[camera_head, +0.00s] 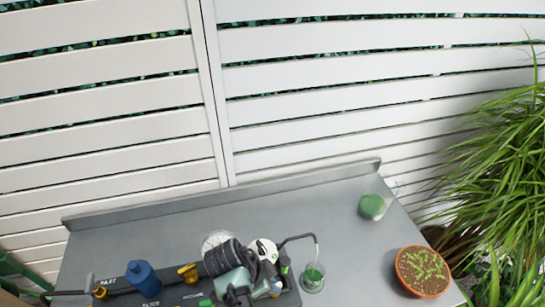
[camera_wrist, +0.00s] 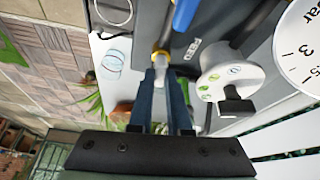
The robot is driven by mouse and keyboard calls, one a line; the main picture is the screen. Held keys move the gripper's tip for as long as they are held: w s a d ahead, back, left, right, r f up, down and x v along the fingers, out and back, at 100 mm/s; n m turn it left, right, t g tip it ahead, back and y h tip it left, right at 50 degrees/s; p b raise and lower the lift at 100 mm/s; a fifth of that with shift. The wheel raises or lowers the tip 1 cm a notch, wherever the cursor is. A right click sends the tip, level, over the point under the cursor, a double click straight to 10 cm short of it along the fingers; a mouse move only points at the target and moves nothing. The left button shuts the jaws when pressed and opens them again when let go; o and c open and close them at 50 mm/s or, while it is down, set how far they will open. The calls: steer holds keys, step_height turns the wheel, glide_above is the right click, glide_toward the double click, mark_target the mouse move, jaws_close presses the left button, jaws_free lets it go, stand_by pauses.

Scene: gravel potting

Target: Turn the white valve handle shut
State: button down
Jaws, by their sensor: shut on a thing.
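The white valve handle (camera_wrist: 160,59) shows in the wrist view as a small pale piece with yellow beside it, at the tips of my gripper (camera_wrist: 161,72). The two dark fingers are shut on it and hide most of it, so its turn angle is unclear. In the head view my gripper (camera_head: 262,288) is over the right end of the dark pipe panel (camera_head: 172,297). The handle is mostly hidden behind my gripper there.
A blue filter (camera_head: 142,278) and a yellow valve handle (camera_head: 188,272) are to the left. A glass (camera_head: 313,277) with green contents sits under the outlet pipe. A beaker (camera_head: 372,206) and a terracotta pot (camera_head: 422,271) stand right.

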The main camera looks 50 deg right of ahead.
steer(key=shift+m+g+b, duration=0.3)
steer(key=shift+m+b, duration=0.2)
steer(key=shift+m, duration=0.4)
steer(key=shift+y, duration=0.3)
steer(key=c, duration=0.9)
jaws_free()
steer(key=shift+o, duration=0.2)
steer(key=p+v, duration=0.1)
steer(key=v, duration=1.2)
